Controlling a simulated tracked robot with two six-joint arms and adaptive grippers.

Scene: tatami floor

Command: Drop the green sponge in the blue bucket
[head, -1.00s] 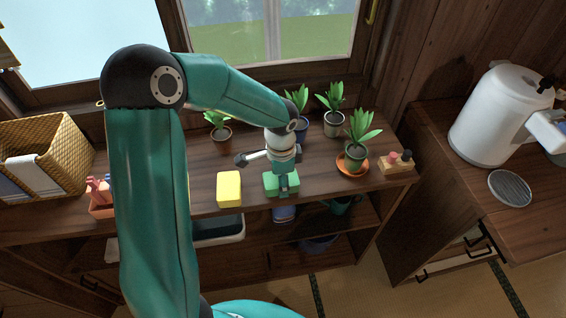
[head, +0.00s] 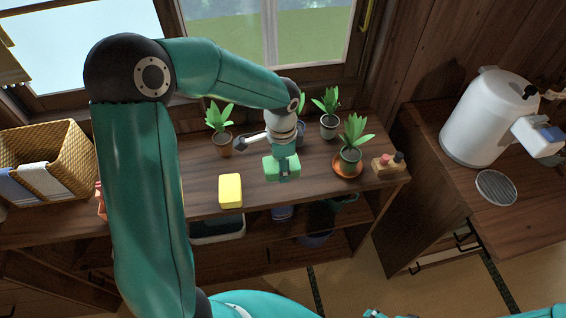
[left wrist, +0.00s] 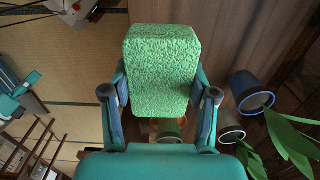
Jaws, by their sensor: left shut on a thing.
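The green sponge (head: 270,167) is in my left gripper (head: 284,172), over the wooden shelf top (head: 205,168). In the left wrist view the sponge (left wrist: 162,70) sits between the two fingers (left wrist: 160,105), which touch its sides. A dark blue bucket (head: 316,232) shows in shadow below the shelf top, partly hidden by its front edge. Teal parts of my right arm show at the head view's bottom edge and the wrist view's left edge; the state of its gripper is unclear.
A yellow sponge (head: 230,190) lies left of the green one. Potted plants (head: 351,155) stand behind and to the right, near a small wooden stand (head: 389,164). A wicker basket (head: 75,150) is at the left. A white kettle (head: 487,115) stands on the right counter.

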